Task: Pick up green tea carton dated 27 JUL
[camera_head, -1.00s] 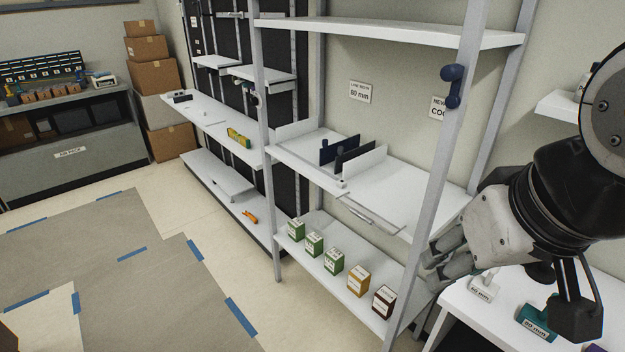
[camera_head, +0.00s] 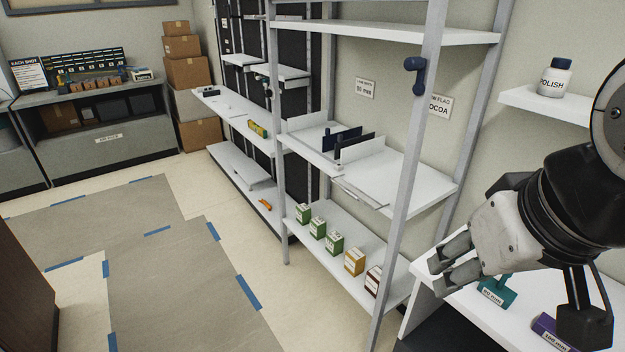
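Several cartons stand in a row on the lower white shelf (camera_head: 340,222) of the metal rack. Three are green and white: one at the far left (camera_head: 303,213), one in the middle (camera_head: 318,228) and one nearer (camera_head: 335,243). Right of them are an amber carton (camera_head: 354,262) and a dark brown carton (camera_head: 373,281), partly behind the rack post. The date print is too small to read, so I cannot tell which carton reads 27 JUL. My gripper (camera_head: 447,270) is at the right, apart from the cartons, with its two fingers spaced and nothing visible between them.
The rack's front post (camera_head: 405,190) stands between my gripper and the cartons. A white table (camera_head: 425,300) with a teal tool (camera_head: 497,289) and a purple item (camera_head: 548,326) lies below my arm. A polish bottle (camera_head: 554,78) stands on a wall shelf. The floor at left is clear.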

